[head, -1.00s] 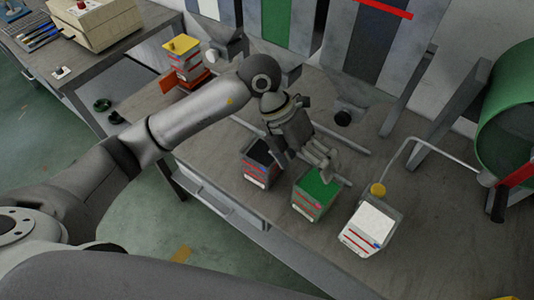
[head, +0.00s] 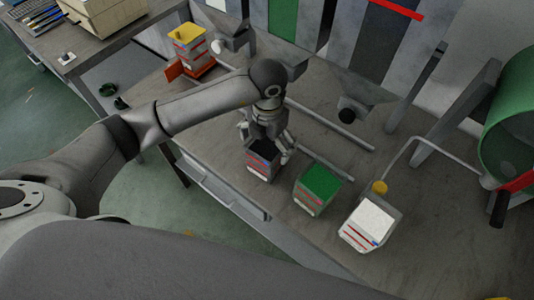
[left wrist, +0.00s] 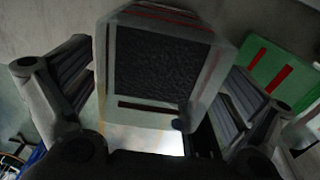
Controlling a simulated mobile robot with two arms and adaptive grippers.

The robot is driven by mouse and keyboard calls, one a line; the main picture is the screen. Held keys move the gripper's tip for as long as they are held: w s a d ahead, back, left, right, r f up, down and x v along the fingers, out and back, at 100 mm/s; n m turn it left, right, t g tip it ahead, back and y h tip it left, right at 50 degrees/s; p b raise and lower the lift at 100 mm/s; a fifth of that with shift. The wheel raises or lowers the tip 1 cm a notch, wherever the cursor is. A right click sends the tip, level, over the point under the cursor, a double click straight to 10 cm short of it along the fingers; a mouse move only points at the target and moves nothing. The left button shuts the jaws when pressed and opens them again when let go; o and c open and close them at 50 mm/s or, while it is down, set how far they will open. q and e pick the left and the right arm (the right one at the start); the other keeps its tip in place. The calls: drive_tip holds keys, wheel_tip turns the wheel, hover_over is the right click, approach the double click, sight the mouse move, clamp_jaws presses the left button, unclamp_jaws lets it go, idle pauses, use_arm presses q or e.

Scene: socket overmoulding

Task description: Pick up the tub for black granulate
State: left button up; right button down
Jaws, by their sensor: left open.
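The tub for black granulate (head: 259,168) stands on the workbench, left of the green tub. It has pale walls with red stripes and dark granulate inside. My left gripper (head: 265,146) is open above it, with fingers at its sides. In the left wrist view the tub (left wrist: 160,62) lies between the two open fingers (left wrist: 160,110), with the granulate surface facing the camera. I cannot tell whether either finger touches the walls. My right gripper does not show.
A tub of green granulate (head: 318,188) and a tub of white granulate (head: 369,222) stand to the right. A yellow-topped tub (head: 189,45) stands at the back left. Metal rails (head: 330,129) and a panel row lie behind. A green drum (head: 510,130) is at the far right.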

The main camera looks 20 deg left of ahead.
use_arm(q)
drive_tip(key=shift+a+f+p, duration=0.1)
drive_tip(key=shift+f+p, duration=0.25)
drive_tip(key=shift+f, duration=1.35)
drive_tip(key=shift+s, duration=0.2)
drive_tip(key=c, duration=1.3)
